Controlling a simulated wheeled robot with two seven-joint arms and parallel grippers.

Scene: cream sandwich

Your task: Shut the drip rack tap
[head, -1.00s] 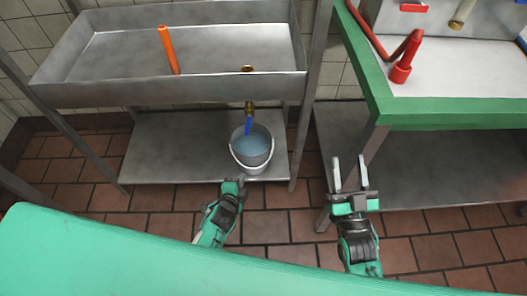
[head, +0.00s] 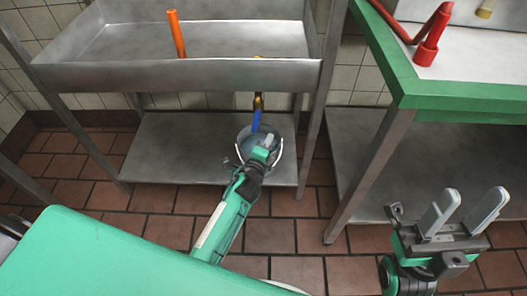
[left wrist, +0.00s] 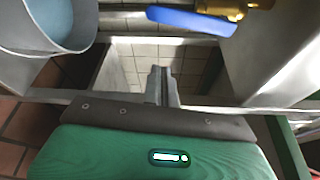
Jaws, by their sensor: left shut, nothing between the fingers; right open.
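The drip rack tap has a brass body (head: 259,101) below the steel sink and a blue lever (head: 256,117) that points down toward the bucket. In the left wrist view the blue lever (left wrist: 190,20) reaches left from the brass fitting (left wrist: 225,8) along the top edge. My left gripper (head: 266,141) is shut and empty, in front of the bucket and just below the lever in the picture, apart from it. Its fingers (left wrist: 159,75) show below the lever in the left wrist view. My right gripper (head: 468,198) is open and empty at lower right.
A grey bucket (head: 243,157) with bluish liquid stands on the rack's lower shelf (head: 180,150), partly behind my left gripper. It also shows at left in the left wrist view (left wrist: 82,42). An orange upright pipe (head: 176,35) stands in the sink. A green-edged table (head: 440,95) is at right.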

